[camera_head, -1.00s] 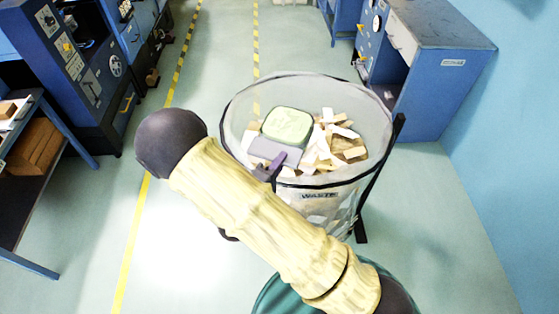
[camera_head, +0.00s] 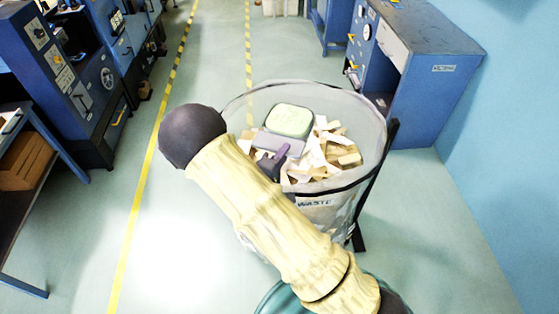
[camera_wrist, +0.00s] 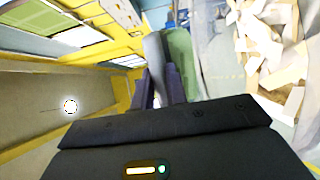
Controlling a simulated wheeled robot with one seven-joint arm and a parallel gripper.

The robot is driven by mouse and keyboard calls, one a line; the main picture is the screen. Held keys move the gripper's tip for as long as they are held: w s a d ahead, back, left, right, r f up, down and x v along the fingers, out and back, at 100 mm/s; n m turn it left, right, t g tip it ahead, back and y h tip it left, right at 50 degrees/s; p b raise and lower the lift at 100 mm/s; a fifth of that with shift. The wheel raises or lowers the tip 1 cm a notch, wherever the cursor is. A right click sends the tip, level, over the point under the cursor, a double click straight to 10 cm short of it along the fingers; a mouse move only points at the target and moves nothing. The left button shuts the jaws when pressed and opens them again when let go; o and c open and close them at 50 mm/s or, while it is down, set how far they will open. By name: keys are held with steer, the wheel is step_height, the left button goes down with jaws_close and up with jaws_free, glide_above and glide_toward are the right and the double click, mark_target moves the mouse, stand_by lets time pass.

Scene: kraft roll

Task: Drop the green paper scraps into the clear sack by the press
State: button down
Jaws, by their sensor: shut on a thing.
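The clear sack (camera_head: 364,115) stands open on the floor with a dark rim and a "WASTE" label. White and tan scraps (camera_head: 335,152) fill its inside, and they also show in the wrist view (camera_wrist: 275,60). My gripper (camera_head: 272,163) has purple fingers and shows over the sack's mouth in the head view. It is shut on a pale green, rounded, box-like thing (camera_head: 289,121), probably the green scraps. A grey slab lies against its near side. In the wrist view, the green thing (camera_wrist: 180,62) shows just past my fingers (camera_wrist: 163,88). The exact grip is hidden.
A blue desk (camera_head: 430,40) stands behind and right of the sack. Blue machines (camera_head: 75,75) and a table with brown boxes (camera_head: 25,160) are on the left. A blue wall bounds the right. The floor between the yellow lines is clear.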

steer(key=shift+w+d+f+b, duration=0.5)
steer(key=shift+w+d, duration=0.15)
steer(key=shift+w, duration=0.75)
steer(key=shift+w+d+f+b, duration=0.45)
steer(key=shift+w+d, duration=0.2)
steer(key=shift+w, duration=0.8)
steer(key=shift+w+d+f+b, duration=0.45)
steer(key=shift+w+d, duration=0.2)
steer(key=shift+w, duration=0.75)
steer(key=shift+s+r, duration=0.1)
steer(key=shift+s, duration=0.1)
steer(key=c, duration=1.3)
jaws_free()
steer(key=shift+a, duration=0.1)
steer(key=shift+s+a, duration=0.15)
steer(key=shift+s, duration=0.05)
steer(key=b+v, duration=0.4)
steer(key=v, duration=1.2)
steer(key=shift+s+a, duration=0.2)
steer(key=shift+s, duration=0.15)
